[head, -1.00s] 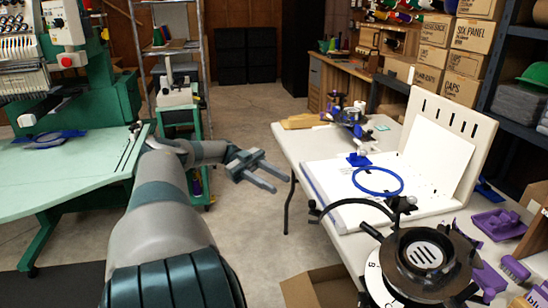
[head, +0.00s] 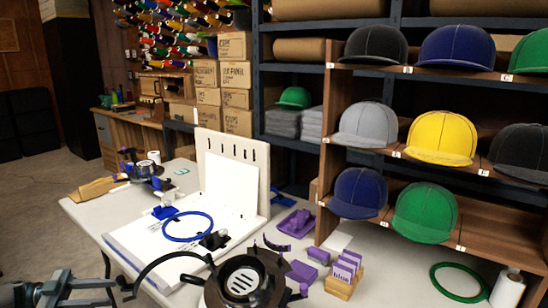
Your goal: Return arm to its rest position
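My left gripper (head: 112,292) is at the bottom left corner of the head view. Its two grey fingers point right and stand apart, with nothing seen between them. It is just left of the near left part of the white table (head: 85,212), over or beside its edge; I cannot tell its height. Most of my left arm is outside the picture. My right gripper is not in view.
On the table are a black round cap fixture (head: 240,283) with a curved arm close to my gripper, a blue hoop (head: 187,226) on a white board, and purple blocks (head: 318,256). Cap shelves (head: 335,110) stand at right. Concrete floor (head: 30,200) is open at left.

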